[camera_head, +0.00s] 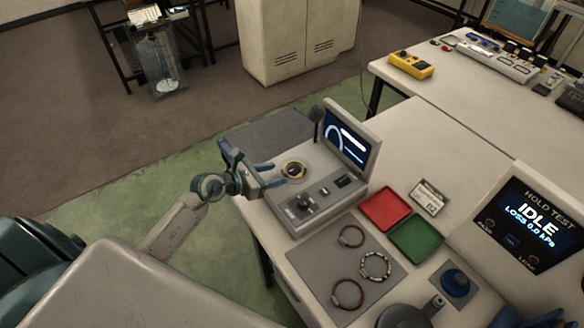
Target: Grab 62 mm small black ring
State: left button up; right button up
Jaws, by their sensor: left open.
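A small dark ring-shaped piece with a yellow part (294,170) sits on top of the grey tester (318,203), at its left end. I cannot read its size. Three larger rings lie on the grey mat (325,262): a reddish-brown one (351,237), a pale beaded one (375,267) and another reddish-brown one (347,294). My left gripper (277,174) is open and empty, just left of the small dark ring, its fingers pointing toward it. A blue shape cut off at the bottom right edge may be my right gripper (530,317).
The tester's upright screen (350,138) stands behind the small ring. A red tray (385,208) and a green tray (416,238) lie to the right. A blue round part (456,282) and the hold-test display (528,226) are further right.

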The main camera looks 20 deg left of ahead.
aim_at(283, 172)
pick_arm(q)
jog(key=shift+x, duration=1.5)
jog(key=shift+r, duration=0.1)
jog(key=shift+c, duration=0.2)
jog(key=shift+s, duration=0.1)
grip_shut()
